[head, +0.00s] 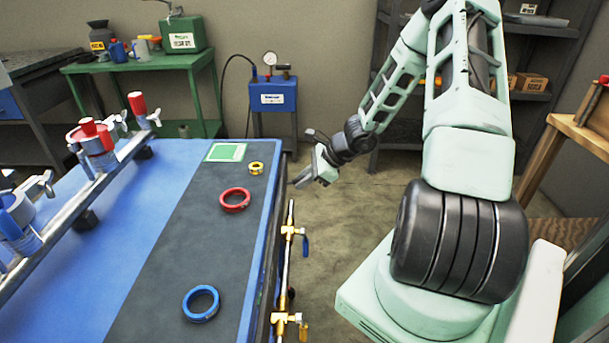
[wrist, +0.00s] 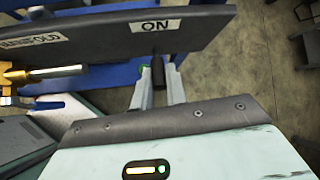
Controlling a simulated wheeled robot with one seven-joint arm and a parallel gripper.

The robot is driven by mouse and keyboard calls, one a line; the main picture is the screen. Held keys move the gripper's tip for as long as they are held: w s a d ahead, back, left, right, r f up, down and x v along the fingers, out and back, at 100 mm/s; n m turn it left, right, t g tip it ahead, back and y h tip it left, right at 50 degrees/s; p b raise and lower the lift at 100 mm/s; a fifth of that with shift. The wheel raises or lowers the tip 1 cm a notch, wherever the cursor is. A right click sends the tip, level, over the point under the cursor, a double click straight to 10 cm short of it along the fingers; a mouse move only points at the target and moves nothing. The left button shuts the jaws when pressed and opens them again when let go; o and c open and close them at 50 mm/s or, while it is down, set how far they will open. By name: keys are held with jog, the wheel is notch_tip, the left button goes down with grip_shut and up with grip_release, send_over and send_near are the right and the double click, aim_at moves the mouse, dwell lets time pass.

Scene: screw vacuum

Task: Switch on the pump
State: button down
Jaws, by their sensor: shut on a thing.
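In the wrist view a dark panel (wrist: 105,38) bears a white ON label (wrist: 156,26) and, at far left, a partly cut label. My gripper (wrist: 159,84) has its two fingers just below the ON label, closed on a small dark switch lever (wrist: 157,72). A small green spot shows beside the left finger. In the head view my gripper (head: 303,181) is by the back right corner of the blue table (head: 135,165); the switch is hidden there. A blue unit with a gauge (head: 272,97) stands behind; I cannot tell whether it is the pump.
A red ring (head: 235,200), a blue ring (head: 201,303) and a small yellow ring (head: 256,168) lie on the table's dark strip. A brass-fitted pipe with valves (head: 287,245) runs along its right side. The floor right of the table is clear up to my base.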

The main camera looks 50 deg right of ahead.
jog(key=shift+r+g+h+p, duration=0.4)
jog(key=shift+g+h+p, duration=0.1)
jog(key=shift+g+p, duration=0.1)
jog(key=shift+w, duration=0.1)
jog(key=c, duration=1.4)
grip_release()
jog(key=shift+a, duration=0.1)
jog(key=p+v, duration=0.4)
jog(key=v, duration=1.3)
jog(key=shift+r, duration=0.35)
jog(key=shift+w+a, duration=0.1)
